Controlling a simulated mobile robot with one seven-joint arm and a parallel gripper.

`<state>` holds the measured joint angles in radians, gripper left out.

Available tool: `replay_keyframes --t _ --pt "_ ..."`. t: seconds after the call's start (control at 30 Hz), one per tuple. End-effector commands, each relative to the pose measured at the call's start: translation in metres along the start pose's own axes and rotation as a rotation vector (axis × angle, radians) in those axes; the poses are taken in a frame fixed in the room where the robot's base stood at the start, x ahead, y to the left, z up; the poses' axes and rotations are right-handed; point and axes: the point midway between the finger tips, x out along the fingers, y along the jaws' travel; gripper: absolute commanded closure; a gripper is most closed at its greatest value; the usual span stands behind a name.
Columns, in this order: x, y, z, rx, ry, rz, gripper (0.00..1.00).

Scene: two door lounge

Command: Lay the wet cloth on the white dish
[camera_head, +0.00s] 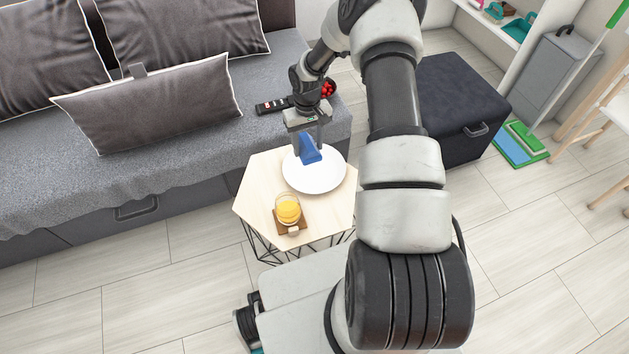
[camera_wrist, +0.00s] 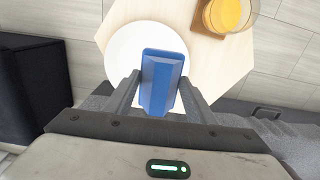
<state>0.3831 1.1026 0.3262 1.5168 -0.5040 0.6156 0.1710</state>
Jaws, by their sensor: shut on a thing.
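A blue folded cloth (camera_head: 308,149) is held in my gripper (camera_head: 310,146), which is shut on it. The cloth hangs over the white dish (camera_head: 318,176), on the far side of the small hexagonal wooden table (camera_head: 254,188). In the wrist view the cloth (camera_wrist: 161,82) sits between my two fingers (camera_wrist: 158,98), with the white dish (camera_wrist: 123,45) behind it. The dish looks empty. I cannot tell whether the cloth's lower end touches the dish.
A glass of orange juice (camera_head: 288,208) stands on a brown coaster (camera_head: 291,228) on the table. A grey sofa (camera_head: 200,130) with cushions and a black remote (camera_head: 272,106) is behind left. A dark ottoman (camera_head: 455,100) stands to the right.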

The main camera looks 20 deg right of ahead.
Motion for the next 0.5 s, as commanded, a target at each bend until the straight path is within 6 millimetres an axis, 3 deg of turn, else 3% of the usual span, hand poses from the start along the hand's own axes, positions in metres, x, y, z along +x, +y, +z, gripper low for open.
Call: replay_keyframes --t 0.03,0.2,0.5 --pt "0.022 0.01 -0.007 0.011 0.004 0.0 0.68" --pt "0.039 0.027 -0.019 0.026 0.005 0.007 0.68" --pt "0.089 0.03 -0.02 0.029 0.005 0.008 0.68"
